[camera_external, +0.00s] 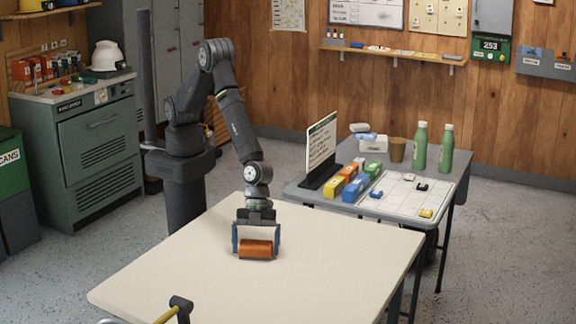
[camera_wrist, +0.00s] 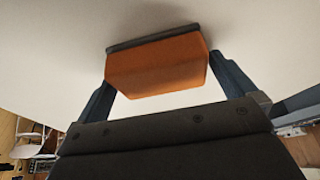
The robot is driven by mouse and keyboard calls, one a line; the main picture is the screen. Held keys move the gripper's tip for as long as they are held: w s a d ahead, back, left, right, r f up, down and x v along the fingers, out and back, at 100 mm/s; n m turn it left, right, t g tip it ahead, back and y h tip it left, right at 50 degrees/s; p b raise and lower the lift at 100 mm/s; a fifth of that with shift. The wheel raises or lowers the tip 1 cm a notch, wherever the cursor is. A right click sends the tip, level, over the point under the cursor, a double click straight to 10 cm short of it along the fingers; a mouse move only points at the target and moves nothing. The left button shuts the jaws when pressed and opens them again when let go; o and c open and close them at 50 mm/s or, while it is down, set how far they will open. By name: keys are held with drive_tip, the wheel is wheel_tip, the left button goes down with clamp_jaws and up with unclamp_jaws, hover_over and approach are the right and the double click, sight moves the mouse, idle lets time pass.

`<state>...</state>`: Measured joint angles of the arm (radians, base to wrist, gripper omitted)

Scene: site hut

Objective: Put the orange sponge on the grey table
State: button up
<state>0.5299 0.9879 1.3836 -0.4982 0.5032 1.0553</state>
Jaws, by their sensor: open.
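The orange sponge (camera_external: 257,249) is on the cream table (camera_external: 180,265), near the middle. In the wrist view the orange sponge (camera_wrist: 155,68) shows a dark layer along one edge. My gripper (camera_external: 256,244) is down at the sponge, with one finger on each side of it. In the wrist view my gripper (camera_wrist: 165,85) is open and the sponge lies between the fingers. I cannot tell whether either finger touches it. The grey table (camera_external: 300,192) stands behind and to the right of the cream table.
The grey table carries a board (camera_external: 405,192) with small pieces, coloured boxes (camera_external: 355,187), a sign (camera_external: 321,150), a brown cup (camera_external: 396,150) and two green bottles (camera_external: 420,146). A hammer (camera_external: 180,305) is at the cream table's front edge. Much of the cream table is clear.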

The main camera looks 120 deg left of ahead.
drive_tip(key=c, duration=0.9)
drive_tip(key=shift+o, duration=0.2)
